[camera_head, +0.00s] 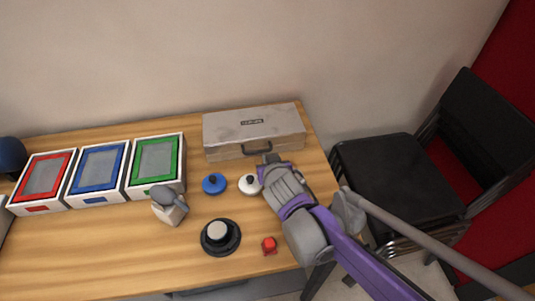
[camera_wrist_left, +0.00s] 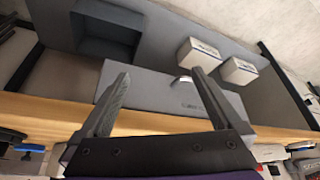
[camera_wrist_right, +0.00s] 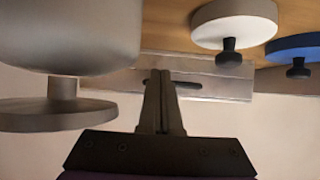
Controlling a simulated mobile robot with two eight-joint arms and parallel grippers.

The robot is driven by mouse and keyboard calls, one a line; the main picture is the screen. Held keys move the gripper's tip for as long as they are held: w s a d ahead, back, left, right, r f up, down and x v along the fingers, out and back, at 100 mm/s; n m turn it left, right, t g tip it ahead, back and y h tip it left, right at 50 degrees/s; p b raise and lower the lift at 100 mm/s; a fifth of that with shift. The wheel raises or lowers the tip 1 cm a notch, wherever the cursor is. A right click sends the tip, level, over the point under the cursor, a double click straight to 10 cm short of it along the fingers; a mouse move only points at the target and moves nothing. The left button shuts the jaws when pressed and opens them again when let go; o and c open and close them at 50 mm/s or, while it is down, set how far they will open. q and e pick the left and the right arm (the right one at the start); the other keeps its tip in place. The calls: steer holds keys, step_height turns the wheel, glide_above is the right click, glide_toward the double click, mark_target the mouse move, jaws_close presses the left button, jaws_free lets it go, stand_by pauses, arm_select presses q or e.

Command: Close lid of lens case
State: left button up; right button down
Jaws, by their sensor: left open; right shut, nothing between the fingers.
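The lens case appears to be the grey metal case (camera_head: 225,130) at the back right of the wooden table. Its lid looks down on the body, with a dark label on it; I see no clear gap. A dark handle (camera_head: 257,151) is on its front. My right gripper (camera_head: 269,159) is shut and empty, just in front of the handle; contact cannot be told. In the right wrist view the shut fingers (camera_wrist_right: 162,75) overlap the case (camera_wrist_right: 215,86) near its handle. My left gripper (camera_wrist_left: 161,75) is open and empty, away from the case, before a grey panel (camera_wrist_left: 150,88).
White-framed red, blue and green trays (camera_head: 128,178) stand left. A blue disc (camera_head: 214,184), white disc (camera_head: 249,186), black disc (camera_head: 209,248), small grey device (camera_head: 171,213) and red piece (camera_head: 269,246) lie in front. Black chairs (camera_head: 380,170) stand right. White boxes (camera_wrist_left: 239,71) are near my left gripper.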

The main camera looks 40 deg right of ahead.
steer(key=shift+w+d+f, duration=0.2)
steer(key=shift+w+f, duration=0.1)
steer(key=shift+w, duration=0.15)
steer(key=shift+s+a+r, duration=0.1)
steer(key=shift+s+r, duration=0.1)
arm_select(q)
steer(key=shift+w+d, duration=0.1)
steer(key=shift+w, duration=0.15)
arm_select(e)
steer(key=shift+s+a+r, duration=0.1)
steer(key=shift+s+r, duration=0.05)
steer(key=shift+s, duration=0.05)
arm_select(q)
steer(key=r+p, duration=0.3)
steer(key=shift+w+r, duration=0.25)
arm_select(e)
steer(key=v, duration=1)
steer(key=shift+s, duration=0.15)
